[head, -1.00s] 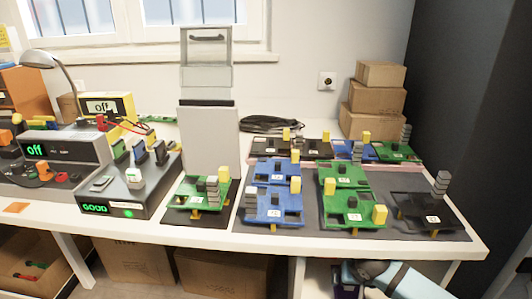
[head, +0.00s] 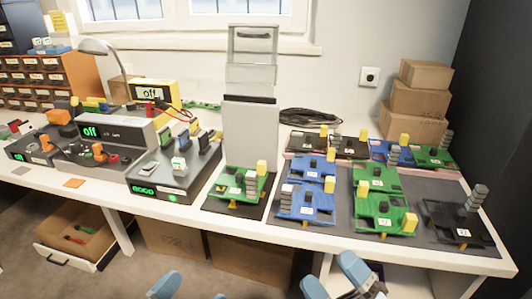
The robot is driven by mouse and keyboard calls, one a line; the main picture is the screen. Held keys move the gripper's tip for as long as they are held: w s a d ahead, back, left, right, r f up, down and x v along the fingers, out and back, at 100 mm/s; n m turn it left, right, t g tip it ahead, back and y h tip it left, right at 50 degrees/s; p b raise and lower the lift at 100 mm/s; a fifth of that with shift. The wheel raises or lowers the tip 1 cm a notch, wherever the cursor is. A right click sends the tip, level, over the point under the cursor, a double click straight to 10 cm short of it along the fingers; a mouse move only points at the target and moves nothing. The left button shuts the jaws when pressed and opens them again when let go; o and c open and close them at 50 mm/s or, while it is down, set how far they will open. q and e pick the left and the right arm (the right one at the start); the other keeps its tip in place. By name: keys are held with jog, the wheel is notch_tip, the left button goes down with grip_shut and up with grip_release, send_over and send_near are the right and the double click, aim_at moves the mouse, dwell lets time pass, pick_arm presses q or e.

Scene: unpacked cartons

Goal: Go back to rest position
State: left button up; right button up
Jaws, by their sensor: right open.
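My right gripper (head: 335,284) shows at the bottom edge, right of centre, with light blue fingers apart. Nothing shows between them. It is in front of and below the table edge, clear of the boards. A light blue part of my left gripper (head: 165,285) shows at the bottom edge, left of centre. Most of it is cut off, so its jaws cannot be judged. The white table (head: 290,235) runs across the view, with the boards and devices standing on it.
Green, blue and black circuit boards stand on a dark mat (head: 340,225) at the right. A test device reading GOOD (head: 160,192) and one reading off (head: 110,133) stand left. Cartons (head: 420,100) are stacked behind. An open drawer (head: 75,240) is low at left.

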pick_arm(q)
jog(key=s+a+r+g+y+p, duration=0.4)
jog(key=a+r+p, duration=0.4)
jog(key=p, duration=3)
jog(key=shift+g+y+p, duration=0.4)
jog(key=shift+g+y, duration=0.5)
jog(key=shift+y, duration=0.2)
pick_arm(e)
jog(key=s+d+r+m+g+h, duration=0.3)
jog(key=d+m+h, duration=0.1)
jog(key=m, duration=0.6)
jog(key=s+d+r+m+g+h, duration=0.3)
jog(key=d+m+h, duration=0.2)
jog(key=m, duration=0.5)
jog(key=h, duration=0.2)
jog(key=shift+s+r+g+h, duration=0.25)
jog(key=shift+r+g+h, duration=0.05)
jog(key=shift+r, duration=0.1)
